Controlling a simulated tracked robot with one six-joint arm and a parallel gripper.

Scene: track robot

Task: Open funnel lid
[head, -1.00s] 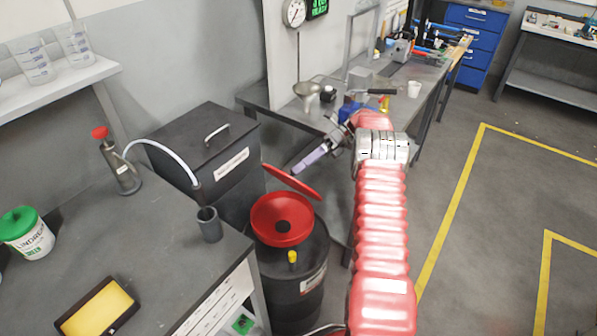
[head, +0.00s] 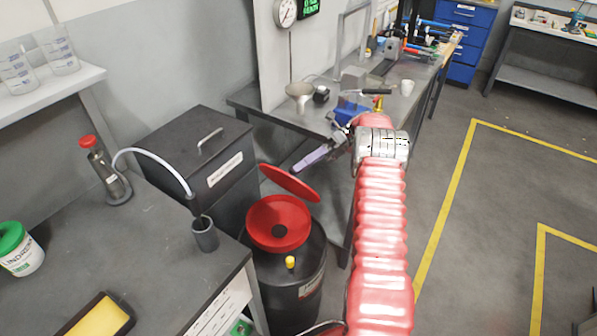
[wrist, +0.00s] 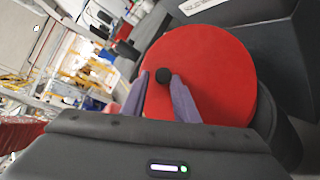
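The red funnel (head: 262,232) sits on top of a black drum. Its round red lid (head: 290,184) is tilted partly open above it, and the funnel's inside with a dark centre shows. The lid fills the middle of the wrist view (wrist: 215,75), with a black knob (wrist: 164,75) near its left part. My gripper (head: 296,167) is just above the lid in the head view. In the wrist view its two purple fingers (wrist: 161,77) are apart, with the knob between or just beyond their tips. I cannot tell whether they touch it.
The black drum (head: 297,290) has a yellow cap (head: 290,262). A dark bin (head: 190,150) stands behind left, with a workbench (head: 225,115) behind. A grey table (head: 150,240) with a dark cup (head: 204,235) is at left. Open floor lies right.

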